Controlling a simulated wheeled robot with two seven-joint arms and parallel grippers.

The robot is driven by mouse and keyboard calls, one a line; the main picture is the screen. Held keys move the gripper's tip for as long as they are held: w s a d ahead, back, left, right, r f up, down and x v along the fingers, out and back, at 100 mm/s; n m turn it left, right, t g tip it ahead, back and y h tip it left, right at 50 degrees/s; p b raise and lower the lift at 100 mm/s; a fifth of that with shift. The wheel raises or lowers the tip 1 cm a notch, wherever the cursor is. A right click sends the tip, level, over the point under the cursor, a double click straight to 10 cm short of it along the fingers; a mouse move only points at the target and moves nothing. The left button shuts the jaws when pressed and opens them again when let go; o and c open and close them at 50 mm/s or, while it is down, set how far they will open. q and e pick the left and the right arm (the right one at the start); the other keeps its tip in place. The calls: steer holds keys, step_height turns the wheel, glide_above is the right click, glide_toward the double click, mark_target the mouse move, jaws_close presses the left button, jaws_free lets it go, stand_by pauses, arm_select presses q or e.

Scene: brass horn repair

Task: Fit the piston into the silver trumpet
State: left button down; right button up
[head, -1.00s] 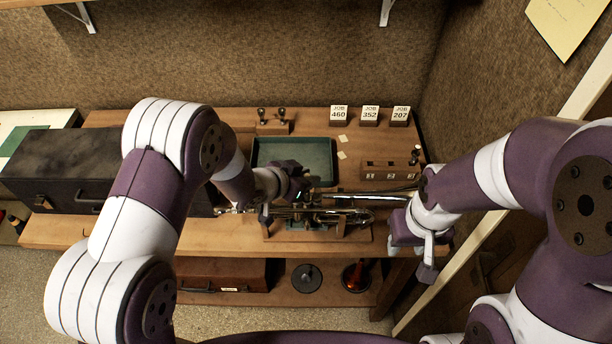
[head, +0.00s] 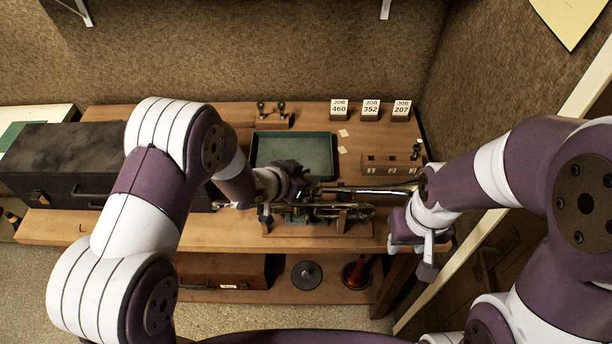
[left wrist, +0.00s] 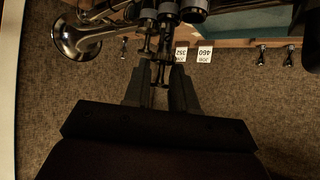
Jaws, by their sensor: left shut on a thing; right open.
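The silver trumpet (head: 345,212) lies on a wooden stand on the bench, below the green tray in the head view. In the left wrist view its bell (left wrist: 76,40) is at upper left and its valve casings are at the top. My left gripper (head: 292,190) is over the valve section. In the left wrist view the left gripper (left wrist: 161,75) is shut on the slim piston (left wrist: 161,58), close to the valves. I cannot tell whether the piston is inside a casing. My right gripper (head: 425,255) is open and empty at the bench's right front corner.
A green tray (head: 256,160) lies behind the trumpet. A numbered wooden block (head: 385,166) is to its right, with job cards (head: 371,110) behind. A dark case (head: 70,165) fills the left. A lower shelf holds a brown case (head: 222,270). The bench front has bare wood.

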arm_select(q)
steer(key=shift+s, duration=0.1)
steer(key=shift+r+p, duration=2.95)
steer(key=shift+r, duration=0.2)
steer(key=shift+f, duration=0.1)
steer(key=shift+f+b, duration=2.6)
steer(key=shift+f, duration=0.5)
steer(key=c, duration=0.8)
jaws_free()
